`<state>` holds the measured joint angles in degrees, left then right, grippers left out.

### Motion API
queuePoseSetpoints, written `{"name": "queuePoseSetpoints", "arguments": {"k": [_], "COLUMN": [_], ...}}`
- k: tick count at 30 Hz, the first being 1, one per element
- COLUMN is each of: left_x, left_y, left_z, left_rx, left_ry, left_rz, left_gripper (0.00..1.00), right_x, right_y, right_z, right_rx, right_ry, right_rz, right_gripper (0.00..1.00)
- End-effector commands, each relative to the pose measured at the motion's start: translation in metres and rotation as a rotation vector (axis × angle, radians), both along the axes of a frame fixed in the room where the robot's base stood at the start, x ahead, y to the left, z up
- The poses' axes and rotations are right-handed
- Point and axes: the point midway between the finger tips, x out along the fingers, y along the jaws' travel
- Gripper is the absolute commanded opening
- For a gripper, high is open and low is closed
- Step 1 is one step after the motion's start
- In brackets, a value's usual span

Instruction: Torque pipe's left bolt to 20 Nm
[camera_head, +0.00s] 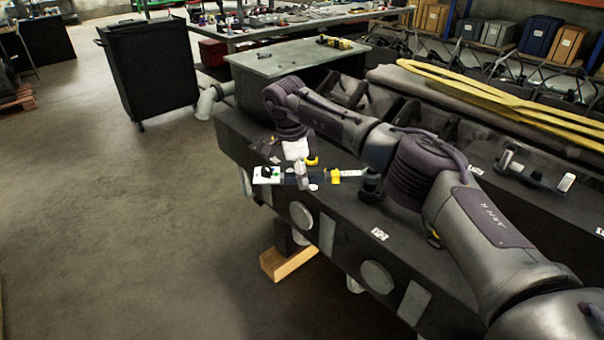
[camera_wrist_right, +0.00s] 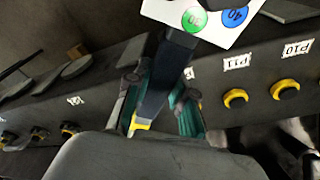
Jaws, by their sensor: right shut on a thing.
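My right gripper (camera_head: 300,178) is shut on a long tool that looks like a torque wrench (camera_head: 335,176), with yellow parts and a dark head at its right end, level above the dark engine block (camera_head: 408,262). A white card with coloured marks (camera_head: 266,174) is at the tool's left end. In the right wrist view the teal-lined fingers (camera_wrist_right: 161,105) close on its dark shaft (camera_wrist_right: 168,75), beside the card (camera_wrist_right: 215,18). I cannot tell whether the tool's head touches a bolt. The pipe's left bolt cannot be made out. My left gripper is out of view.
Several yellow-ringed round parts (camera_wrist_right: 286,90) sit by white labels on the block. A dark fitting (camera_head: 530,172) and yellow straps (camera_head: 500,97) lie at the right. A black cabinet (camera_head: 150,70) stands behind at left. The floor (camera_head: 110,220) at left is clear.

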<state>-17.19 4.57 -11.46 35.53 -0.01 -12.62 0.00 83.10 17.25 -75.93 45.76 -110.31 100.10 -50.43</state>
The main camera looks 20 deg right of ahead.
Motion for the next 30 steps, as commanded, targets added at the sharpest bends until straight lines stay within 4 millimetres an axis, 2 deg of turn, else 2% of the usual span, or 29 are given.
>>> {"name": "queuePoseSetpoints", "arguments": {"k": [1, 6, 17, 24, 30], "left_x": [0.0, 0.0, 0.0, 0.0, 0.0], "left_y": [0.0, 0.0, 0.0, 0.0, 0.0], "left_z": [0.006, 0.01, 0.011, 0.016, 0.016], "left_rx": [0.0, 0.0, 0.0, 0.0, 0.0], "left_ry": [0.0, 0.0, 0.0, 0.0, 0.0], "left_rz": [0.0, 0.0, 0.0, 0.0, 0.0], "left_gripper": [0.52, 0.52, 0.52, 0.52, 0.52], "right_x": [-0.003, -0.018, -0.023, -0.046, -0.052], "right_y": [0.001, 0.005, 0.007, 0.007, 0.008], "right_z": [0.005, 0.004, 0.003, 0.002, 0.002], "right_rx": [0.001, 0.001, 0.001, -0.001, -0.001], "right_ry": [-0.009, -0.007, -0.006, -0.005, -0.005], "right_rz": [0.037, 0.125, 0.15, 0.286, 0.317], "right_gripper": [0.0, 0.0, 0.0, 0.0, 0.0]}}
